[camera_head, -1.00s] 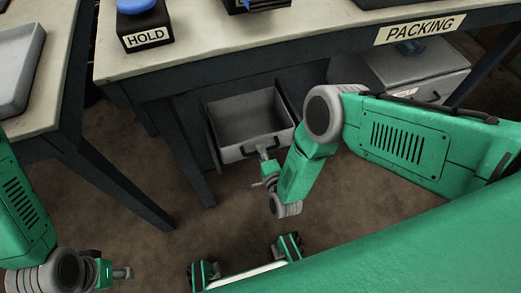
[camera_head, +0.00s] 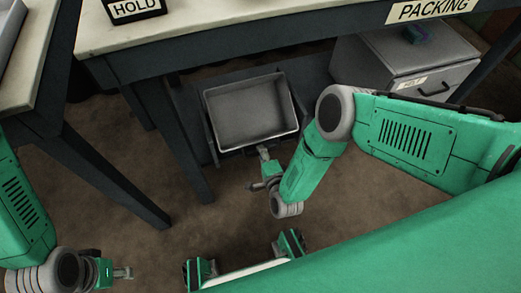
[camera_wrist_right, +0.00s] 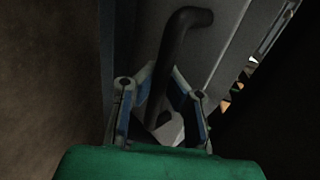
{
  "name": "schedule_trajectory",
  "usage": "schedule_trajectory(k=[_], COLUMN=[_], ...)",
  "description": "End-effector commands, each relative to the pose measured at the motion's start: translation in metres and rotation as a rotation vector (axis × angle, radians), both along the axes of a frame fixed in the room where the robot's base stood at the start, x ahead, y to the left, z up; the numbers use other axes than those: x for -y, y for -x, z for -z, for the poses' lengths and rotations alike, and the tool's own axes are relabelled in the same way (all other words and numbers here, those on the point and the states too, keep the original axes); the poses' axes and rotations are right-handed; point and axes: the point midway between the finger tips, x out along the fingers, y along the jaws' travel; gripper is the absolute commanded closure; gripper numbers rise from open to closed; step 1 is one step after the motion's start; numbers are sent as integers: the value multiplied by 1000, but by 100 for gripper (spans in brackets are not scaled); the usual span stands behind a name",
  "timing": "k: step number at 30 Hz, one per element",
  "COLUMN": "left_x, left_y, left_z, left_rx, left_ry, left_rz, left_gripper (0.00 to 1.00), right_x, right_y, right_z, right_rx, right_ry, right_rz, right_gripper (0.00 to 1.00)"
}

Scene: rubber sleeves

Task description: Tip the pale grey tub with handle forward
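The pale grey tub (camera_head: 247,108) is between the dark legs under the packing table in the head view. Its opening faces me, it looks empty, and it appears tilted toward me. Its front wall is mostly hidden from above. In the right wrist view its dark handle (camera_wrist_right: 172,62) runs between the fingertips of my right gripper (camera_wrist_right: 163,80), which looks closed around it. In the head view my right gripper (camera_head: 264,156) is at the tub's front edge. My left gripper (camera_head: 122,272) is at the lower left, away from the tub; its fingers are too small to read.
The packing table (camera_head: 235,28) overhangs the tub from behind. A table leg (camera_head: 170,135) stands left of it. A grey cabinet (camera_head: 405,70) with a handle stands to the right. Another table (camera_head: 30,65) is at far left. Brown floor (camera_head: 130,160) is open in front.

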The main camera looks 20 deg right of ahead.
Motion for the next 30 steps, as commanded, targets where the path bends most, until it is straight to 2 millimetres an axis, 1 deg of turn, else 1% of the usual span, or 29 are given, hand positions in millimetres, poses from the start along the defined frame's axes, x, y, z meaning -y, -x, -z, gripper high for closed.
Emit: schedule_trajectory(k=[1,3,21,22,23,24,30], left_x=[0,0,0,0,0,0,0], left_y=[0,0,0,0,0,0,0], left_z=[4,5,7,7,7,7,7], left_rx=[0,0,0,0,0,0,0], left_ry=[0,0,0,0,0,0,0], left_rz=[0,0,0,0,0,0,0], left_gripper=[60,60,60,60,60,60,60], right_x=[9,9,8,8,8,8,5], right_y=[9,9,10,10,10,10,7], right_z=[13,15,17,17,17,17,13], right_rx=[-26,-26,-27,-27,-27,-27,-17], right_ry=[10,10,11,11,11,10,8], right_rz=[11,10,9,9,9,8,7], right_gripper=[100,100,100,92,82,68,68])
